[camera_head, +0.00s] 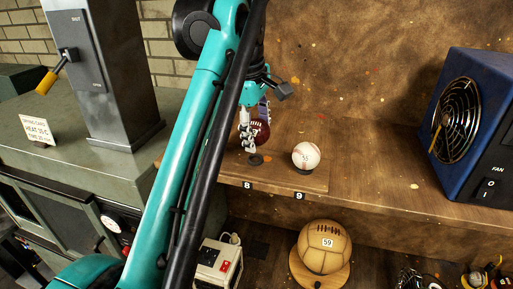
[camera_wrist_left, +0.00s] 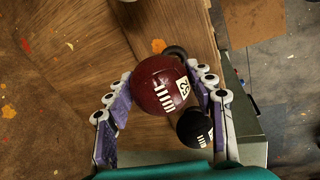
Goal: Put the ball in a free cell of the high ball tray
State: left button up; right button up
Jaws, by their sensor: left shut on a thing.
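My left gripper (camera_head: 254,128) is shut on a dark red ball (camera_head: 263,132) with white lacing marks. The ball also shows in the left wrist view (camera_wrist_left: 155,88), between the two purple-padded fingers (camera_wrist_left: 160,74). It hangs over the wooden high ball tray (camera_head: 285,181), near a small black stand (camera_head: 256,159) at label 8; the gap is hard to judge. A white baseball (camera_head: 306,156) sits at label 9. The wrist view shows a black ball (camera_wrist_left: 194,128) beside the right finger. My arm hides the tray's left part in the head view. My right gripper is not in view.
A blue fan box (camera_head: 480,125) stands on the bench at right. A tan ball (camera_head: 325,246) rests on a round wooden stand below the tray. A grey post (camera_head: 105,75) with a yellow-handled lever stands at left. The bench between tray and fan is clear.

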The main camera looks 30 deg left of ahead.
aim_at(253, 125)
pick_arm(q)
jog(key=f, duration=0.3)
jog(key=shift+s+f, duration=0.1)
jog(key=shift+s, duration=0.15)
jog(key=shift+w+f, duration=0.1)
jog(key=shift+f, duration=0.35)
jog(key=o, duration=1.2)
jog(key=shift+f, duration=0.1)
jog(key=p+v, duration=0.1)
jog(key=v, duration=1.1)
jog(key=shift+p, duration=0.3)
